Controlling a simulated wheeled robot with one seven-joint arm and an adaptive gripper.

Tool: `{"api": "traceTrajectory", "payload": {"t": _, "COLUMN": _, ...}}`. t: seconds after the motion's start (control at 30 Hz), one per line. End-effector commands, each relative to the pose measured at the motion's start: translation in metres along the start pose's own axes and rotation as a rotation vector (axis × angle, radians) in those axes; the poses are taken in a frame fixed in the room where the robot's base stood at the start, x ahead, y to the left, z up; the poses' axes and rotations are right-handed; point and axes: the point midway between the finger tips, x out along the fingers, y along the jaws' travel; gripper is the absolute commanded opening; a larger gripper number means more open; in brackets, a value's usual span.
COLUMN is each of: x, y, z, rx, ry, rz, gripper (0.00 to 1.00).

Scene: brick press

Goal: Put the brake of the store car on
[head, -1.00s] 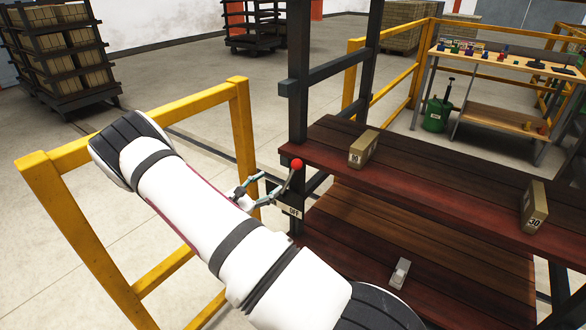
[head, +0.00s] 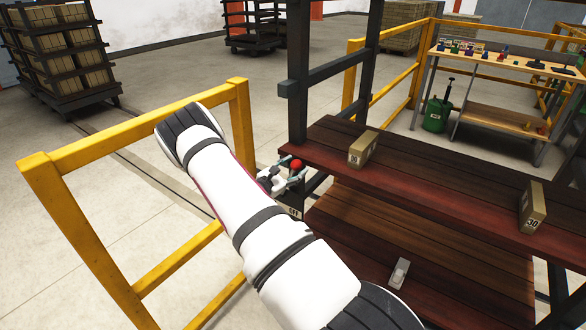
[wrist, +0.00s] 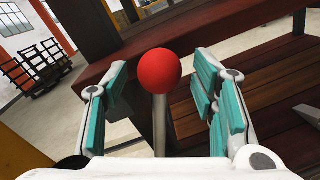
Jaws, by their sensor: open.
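The brake lever has a red ball knob (head: 296,164) and stands at the left post of the store car (head: 420,190). In the wrist view the red knob (wrist: 159,71) sits on a grey rod (wrist: 160,125), upright in the picture. My gripper (head: 285,178) is open at the lever. In the wrist view the teal-padded fingers of my gripper (wrist: 165,95) stand on either side of the knob and rod, with gaps on both sides. A small plate with lettering (head: 294,212) sits below the knob, partly covered by my gripper.
Two blocks, one marked 30 (head: 533,207) and another (head: 363,149), stand on the car's upper shelf. A small grey-white piece (head: 399,273) lies on the lower deck. A yellow rail (head: 95,150) runs close to my arm at left. A workbench (head: 505,80) stands behind.

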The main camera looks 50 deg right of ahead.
Motion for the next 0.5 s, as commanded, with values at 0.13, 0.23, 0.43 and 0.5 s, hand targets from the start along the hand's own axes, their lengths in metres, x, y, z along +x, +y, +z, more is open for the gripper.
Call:
{"api": "traceTrajectory", "payload": {"t": 0.13, "x": -0.0002, "y": 0.0001, "z": -0.0001, "rx": 0.0, "ry": 0.0, "rz": 0.0, "gripper": 0.53}}
{"api": "traceTrajectory", "payload": {"t": 0.23, "x": -0.0003, "y": 0.0002, "z": -0.0001, "rx": 0.0, "ry": 0.0, "rz": 0.0, "gripper": 0.37}}
{"api": "traceTrajectory", "payload": {"t": 0.43, "x": -0.0004, "y": 0.0, "z": -0.0001, "rx": 0.0, "ry": 0.0, "rz": 0.0, "gripper": 0.0}}
{"api": "traceTrajectory", "payload": {"t": 0.5, "x": -0.0004, "y": -0.0001, "z": -0.0001, "rx": 0.0, "ry": 0.0, "rz": 0.0, "gripper": 0.0}}
